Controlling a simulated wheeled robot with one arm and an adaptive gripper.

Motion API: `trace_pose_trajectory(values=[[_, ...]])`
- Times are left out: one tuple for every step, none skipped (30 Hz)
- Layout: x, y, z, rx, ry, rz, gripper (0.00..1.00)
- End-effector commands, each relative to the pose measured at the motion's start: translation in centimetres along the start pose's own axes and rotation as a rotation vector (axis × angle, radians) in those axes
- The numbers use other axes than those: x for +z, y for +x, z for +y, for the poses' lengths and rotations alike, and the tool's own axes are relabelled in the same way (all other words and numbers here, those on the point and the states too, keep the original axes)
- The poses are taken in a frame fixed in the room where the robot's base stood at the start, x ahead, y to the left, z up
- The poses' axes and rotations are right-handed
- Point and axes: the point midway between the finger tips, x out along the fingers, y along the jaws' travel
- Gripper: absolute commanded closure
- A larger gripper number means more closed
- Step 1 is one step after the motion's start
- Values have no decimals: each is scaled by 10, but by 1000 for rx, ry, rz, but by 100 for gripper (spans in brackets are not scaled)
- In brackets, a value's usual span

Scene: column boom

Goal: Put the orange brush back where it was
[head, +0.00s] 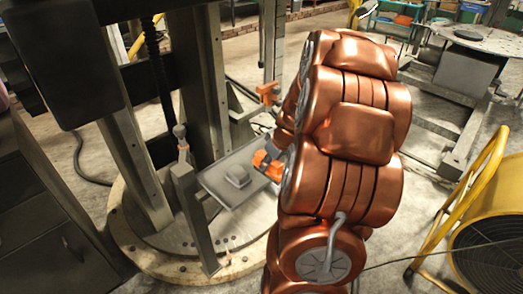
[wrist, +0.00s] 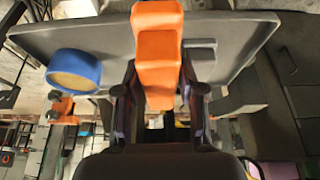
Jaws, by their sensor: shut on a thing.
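The orange brush (wrist: 158,45) is between the fingers of my gripper (wrist: 160,88) in the wrist view, and the gripper is shut on it. The brush overlaps a grey tray (wrist: 240,32) in that view; I cannot tell whether it touches it. In the head view an orange piece (head: 267,165), likely the brush, shows at the right edge of the tray (head: 213,188). My copper arm hides most of my gripper there.
A blue round thing with a tan face (wrist: 75,70) is left of the brush. A grey block (head: 237,175) sits on the tray. A steel column (head: 130,160) and post (head: 192,215) stand close by. A yellow-framed fan (head: 485,235) is at right.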

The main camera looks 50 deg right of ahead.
Motion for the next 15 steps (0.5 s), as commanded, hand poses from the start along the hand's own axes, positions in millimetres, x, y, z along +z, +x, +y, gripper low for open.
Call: trace_pose_trajectory(values=[[-6, 3, 3, -2, -1, -2, 89], [-9, 5, 6, -2, 0, -4, 89], [-13, 8, 9, -2, 0, -4, 89], [-16, 9, 12, -1, 0, -3, 89], [-20, 11, 14, 0, 0, -2, 89], [-25, 13, 18, 0, 0, -1, 89], [-28, 14, 20, 0, 1, -2, 89], [-30, 16, 22, -1, 2, -3, 89], [-34, 20, 25, -3, 3, -4, 89], [-37, 22, 27, -3, 3, -4, 89], [-41, 23, 30, -2, 2, -4, 89], [-46, 25, 34, 0, 1, -3, 89], [-49, 26, 36, 1, 1, -2, 89], [-52, 28, 39, 1, 2, -2, 89], [-56, 31, 42, 1, 2, -3, 89]])
